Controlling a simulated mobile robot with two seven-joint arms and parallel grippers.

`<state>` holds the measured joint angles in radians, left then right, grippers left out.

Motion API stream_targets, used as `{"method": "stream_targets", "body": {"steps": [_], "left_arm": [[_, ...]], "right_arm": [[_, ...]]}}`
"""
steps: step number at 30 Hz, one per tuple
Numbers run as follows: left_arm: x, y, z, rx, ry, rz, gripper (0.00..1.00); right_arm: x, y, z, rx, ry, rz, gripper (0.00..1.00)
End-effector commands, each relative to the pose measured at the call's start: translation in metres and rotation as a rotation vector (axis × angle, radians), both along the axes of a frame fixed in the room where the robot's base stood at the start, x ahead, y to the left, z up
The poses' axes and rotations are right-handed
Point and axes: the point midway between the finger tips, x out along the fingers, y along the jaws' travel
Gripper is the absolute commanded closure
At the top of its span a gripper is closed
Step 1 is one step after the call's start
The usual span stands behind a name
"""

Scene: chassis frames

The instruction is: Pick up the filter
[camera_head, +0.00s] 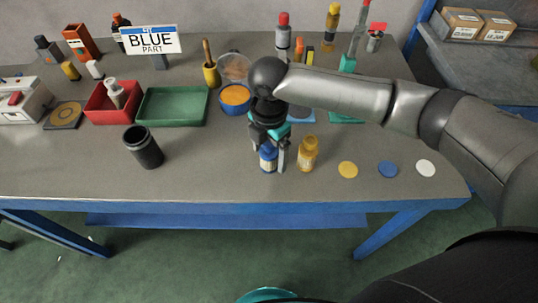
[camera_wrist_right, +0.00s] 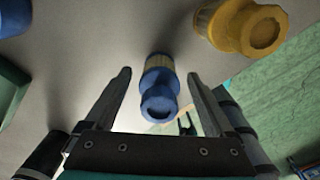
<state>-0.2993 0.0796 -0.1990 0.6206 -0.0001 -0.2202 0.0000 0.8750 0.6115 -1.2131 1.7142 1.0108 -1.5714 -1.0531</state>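A blue filter (camera_head: 266,158), blue with a tan band, stands on the grey table near its front edge. It also shows in the right wrist view (camera_wrist_right: 160,100), between the two fingers. My right gripper (camera_head: 273,163) is open above and around it, one finger on each side, with gaps visible to both fingers. In the head view the gripper partly hides the blue filter. A yellow filter (camera_head: 307,155) stands just right of the gripper; it shows at the upper right of the wrist view (camera_wrist_right: 243,27). My left gripper is not in view.
A sign (camera_head: 150,40) reads "BLUE PART". A black cup (camera_head: 143,147) stands to the left. Red (camera_head: 100,108) and green (camera_head: 172,106) trays lie behind it. Yellow (camera_head: 348,169), blue (camera_head: 388,169) and white (camera_head: 426,168) discs mark the right front.

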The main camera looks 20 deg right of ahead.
Motion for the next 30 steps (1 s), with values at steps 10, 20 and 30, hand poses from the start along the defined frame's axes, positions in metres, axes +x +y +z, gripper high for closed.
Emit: {"method": "stream_targets", "body": {"steps": [10, 20, 30], "left_arm": [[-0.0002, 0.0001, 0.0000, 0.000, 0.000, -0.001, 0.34], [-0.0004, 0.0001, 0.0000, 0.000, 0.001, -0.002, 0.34], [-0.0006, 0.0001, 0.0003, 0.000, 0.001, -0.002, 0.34]], "right_arm": [[0.0002, 0.0002, 0.0007, 0.000, -0.001, 0.000, 0.52], [0.0002, 0.0001, 0.0007, 0.000, 0.000, 0.000, 0.89], [0.0004, 0.0002, 0.0019, 0.000, -0.001, 0.000, 1.00]]}}
